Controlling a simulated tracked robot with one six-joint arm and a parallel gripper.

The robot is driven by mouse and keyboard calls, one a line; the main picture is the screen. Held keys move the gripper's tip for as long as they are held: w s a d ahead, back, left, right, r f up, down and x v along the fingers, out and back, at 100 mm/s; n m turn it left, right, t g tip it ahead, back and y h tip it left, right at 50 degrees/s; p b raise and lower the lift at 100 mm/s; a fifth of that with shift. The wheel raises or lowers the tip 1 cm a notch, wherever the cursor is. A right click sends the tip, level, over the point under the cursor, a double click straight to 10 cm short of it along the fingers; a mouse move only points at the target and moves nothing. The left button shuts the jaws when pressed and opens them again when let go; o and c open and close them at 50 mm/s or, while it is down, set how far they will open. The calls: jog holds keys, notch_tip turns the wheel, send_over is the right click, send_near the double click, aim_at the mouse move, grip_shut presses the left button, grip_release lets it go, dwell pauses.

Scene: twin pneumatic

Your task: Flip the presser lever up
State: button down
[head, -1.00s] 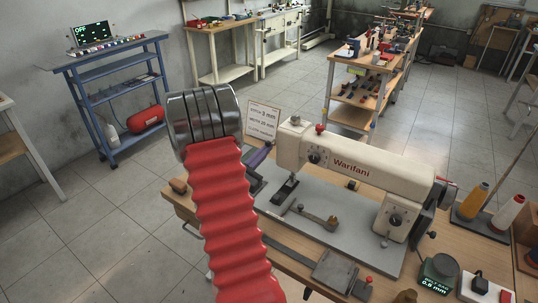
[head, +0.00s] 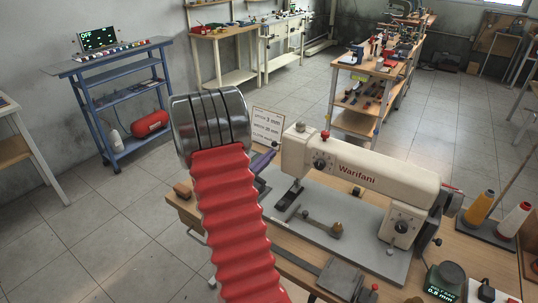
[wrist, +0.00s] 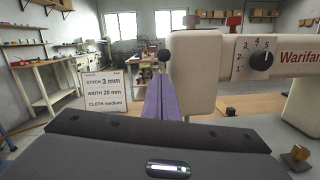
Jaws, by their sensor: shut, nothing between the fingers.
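The cream sewing machine (head: 358,170) marked Warifani stands on a grey bed plate on a wooden table. A small dark ball knob (wrist: 164,56), which looks like the presser lever's end, shows beside the left end of the machine head in the wrist view. It also appears as a dark spot in the head view (head: 274,144). My gripper (wrist: 161,82) has purple fingers, shut and empty, pointing at the knob. The fingertips look just below and near it; I cannot tell whether they touch. The lever's arm is hidden behind the fingers.
A settings card (wrist: 107,90) stands left of my fingers. The machine head's end face (wrist: 193,75) is close on their right. A thread stand with two cones (head: 490,230) and a small display device (head: 445,280) are at the table's right. A blue cart (head: 120,100) stands left.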

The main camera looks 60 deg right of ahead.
jog(key=w+a, duration=0.2)
jog(key=a, duration=0.8)
jog(key=shift+a+r, duration=0.15)
jog(key=shift+a, duration=0.25)
jog(key=shift+s, duration=0.1)
